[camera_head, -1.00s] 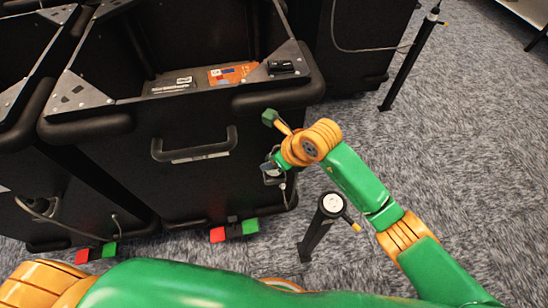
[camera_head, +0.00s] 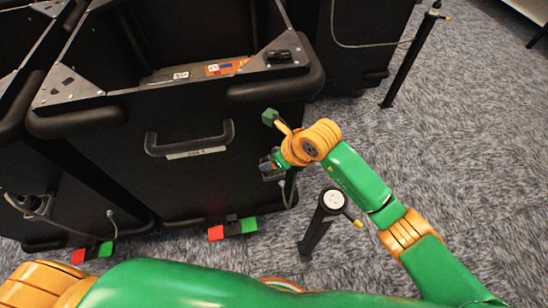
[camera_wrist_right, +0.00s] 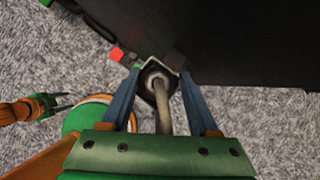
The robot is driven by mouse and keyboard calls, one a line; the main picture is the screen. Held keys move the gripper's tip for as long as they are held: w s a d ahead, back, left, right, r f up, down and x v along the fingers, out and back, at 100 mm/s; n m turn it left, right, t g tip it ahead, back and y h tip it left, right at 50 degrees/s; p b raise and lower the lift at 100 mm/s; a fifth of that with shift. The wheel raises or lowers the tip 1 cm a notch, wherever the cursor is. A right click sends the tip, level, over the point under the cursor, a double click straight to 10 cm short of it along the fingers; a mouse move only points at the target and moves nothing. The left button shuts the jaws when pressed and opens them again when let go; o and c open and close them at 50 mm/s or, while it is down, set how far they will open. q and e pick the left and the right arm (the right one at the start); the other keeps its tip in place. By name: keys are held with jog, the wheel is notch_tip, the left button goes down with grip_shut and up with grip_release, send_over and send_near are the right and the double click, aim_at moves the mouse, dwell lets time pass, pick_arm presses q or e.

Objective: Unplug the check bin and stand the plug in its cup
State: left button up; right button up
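The check bin (camera_head: 225,115) is a large black bin with a front handle. My right gripper (camera_head: 268,166) is at the right part of its front face in the head view. I cannot tell whether the plug still touches the bin. A black post with a round white top (camera_head: 333,200), probably the cup, stands right of the gripper.
Other black bins stand to the left and at the back right (camera_head: 365,45). Another black post (camera_head: 410,60) stands behind. Carpet is clear on the right.

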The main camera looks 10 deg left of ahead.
jog(key=shift+s+f, duration=0.35)
jog(key=v, duration=0.7)
jog(key=shift+w+r+p, duration=0.25)
jog(key=shift+r+p, duration=0.05)
jog(key=shift+p, duration=0.15)
